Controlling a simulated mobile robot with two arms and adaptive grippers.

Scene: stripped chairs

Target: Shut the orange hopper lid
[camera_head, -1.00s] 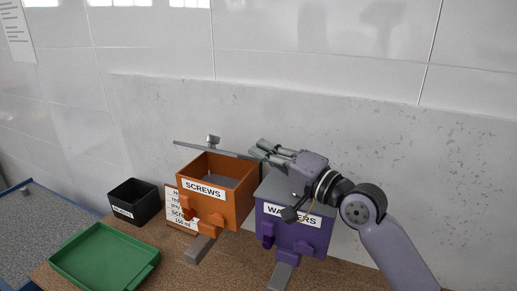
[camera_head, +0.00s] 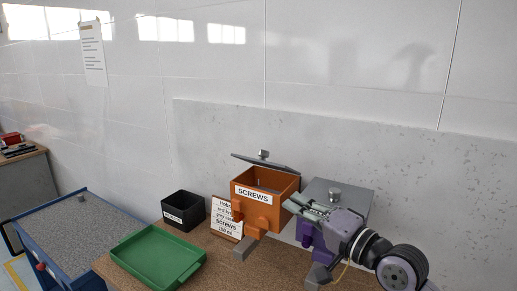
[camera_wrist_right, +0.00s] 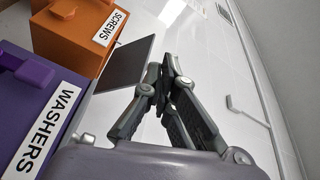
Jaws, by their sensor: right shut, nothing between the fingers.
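The orange hopper (camera_head: 285,187), labelled SCREWS, stands on the brown worktop. Its grey lid (camera_head: 275,163), with a small knob on top, is open, raised over the back rim and slightly tilted. In the right wrist view the lid (camera_wrist_right: 126,64) sticks out from the orange hopper (camera_wrist_right: 65,38). My right gripper (camera_head: 291,205) is shut and empty. In the head view it overlaps the orange hopper's front right corner and the purple hopper's front; contact cannot be told. In the wrist view its fingers (camera_wrist_right: 164,72) lie beside the lid. My left gripper is out of view.
The purple WASHERS hopper (camera_head: 361,196) stands close on the right with its grey lid down. A label card (camera_head: 222,212), black bin (camera_head: 182,207) and green tray (camera_head: 128,255) are to the left. A grey wall rises behind.

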